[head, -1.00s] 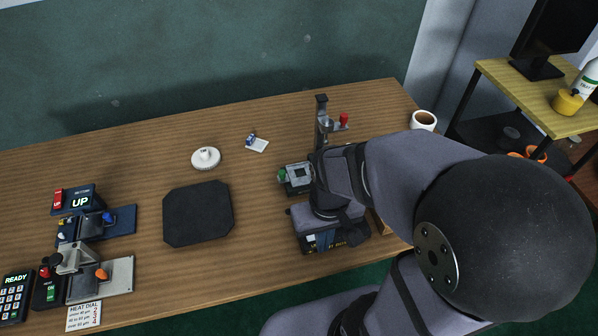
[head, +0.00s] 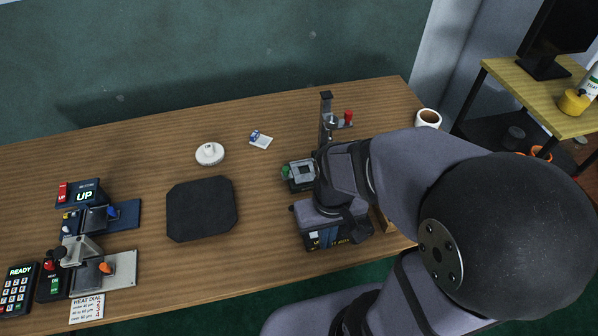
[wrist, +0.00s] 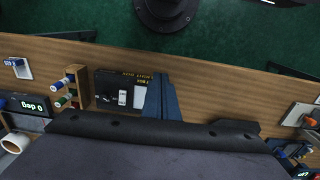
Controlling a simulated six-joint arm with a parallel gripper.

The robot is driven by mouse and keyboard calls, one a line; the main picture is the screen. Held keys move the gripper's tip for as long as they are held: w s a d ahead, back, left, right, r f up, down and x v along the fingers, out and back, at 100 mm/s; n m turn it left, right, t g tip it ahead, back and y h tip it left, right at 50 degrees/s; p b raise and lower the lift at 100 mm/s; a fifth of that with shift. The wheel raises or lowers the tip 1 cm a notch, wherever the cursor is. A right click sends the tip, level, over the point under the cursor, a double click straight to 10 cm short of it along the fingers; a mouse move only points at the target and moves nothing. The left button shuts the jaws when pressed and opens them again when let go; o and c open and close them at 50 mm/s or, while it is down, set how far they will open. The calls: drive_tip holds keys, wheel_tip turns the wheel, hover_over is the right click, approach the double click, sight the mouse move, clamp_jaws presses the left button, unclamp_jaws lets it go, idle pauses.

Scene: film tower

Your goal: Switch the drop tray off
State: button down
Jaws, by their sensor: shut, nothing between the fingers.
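A black box (wrist: 110,82) with small yellow lettering shows in the wrist view, with a white switch (wrist: 122,97) on its face. The same box shows partly in the head view (head: 318,241), where my wrist covers much of it. I cannot read the lettering clearly, so I cannot tell whether this is the drop tray. My gripper (wrist: 160,80) is shut and empty, its fingers just right of the white switch in the wrist view. I cannot tell whether it touches the box. In the head view my arm hides the fingers.
In the head view an upright stand with a red knob (head: 348,116) is behind my wrist. A black mat (head: 201,208) lies left; a unit reading UP (head: 84,196) stands at far left. Bare wood separates them.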

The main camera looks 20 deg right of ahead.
sight(283, 173)
drive_tip(key=w+a+f+n+h+b, duration=0.2)
drive_tip(key=w+a+n+h, duration=0.15)
drive_tip(key=w+n, duration=0.35)
drive_tip(key=w+a+f+n+h+b, duration=0.25)
drive_tip(key=w+n+h, duration=0.25)
drive_tip(key=w+n, duration=0.25)
drive_tip(key=w+a+f+n+t+h+b, duration=0.1)
drive_tip(key=w+a+n+t+h, duration=0.1)
drive_tip(key=a, duration=0.4)
drive_tip(key=w+a+f+n+t+h+b, duration=0.1)
drive_tip(key=w+a+n+t+h, duration=0.1)
drive_tip(key=w+a+n+t, duration=0.2)
drive_tip(key=shift+w+a+f+n+t, duration=0.3)
drive_tip(key=shift+w+a+f+n, duration=0.1)
drive_tip(key=shift+a+n, duration=1.05)
drive_tip(key=shift+d, duration=0.2)
drive_tip(key=p+x, duration=0.1)
drive_tip(key=x, duration=0.3)
drive_tip(key=p+x, duration=0.1)
drive_tip(key=x, duration=0.4)
drive_tip(key=r+p+x, duration=0.1)
drive_tip(key=p+x, duration=0.1)
drive_tip(key=x, duration=0.2)
drive_tip(key=shift+w+d, duration=0.2)
drive_tip(key=shift+d, duration=0.3)
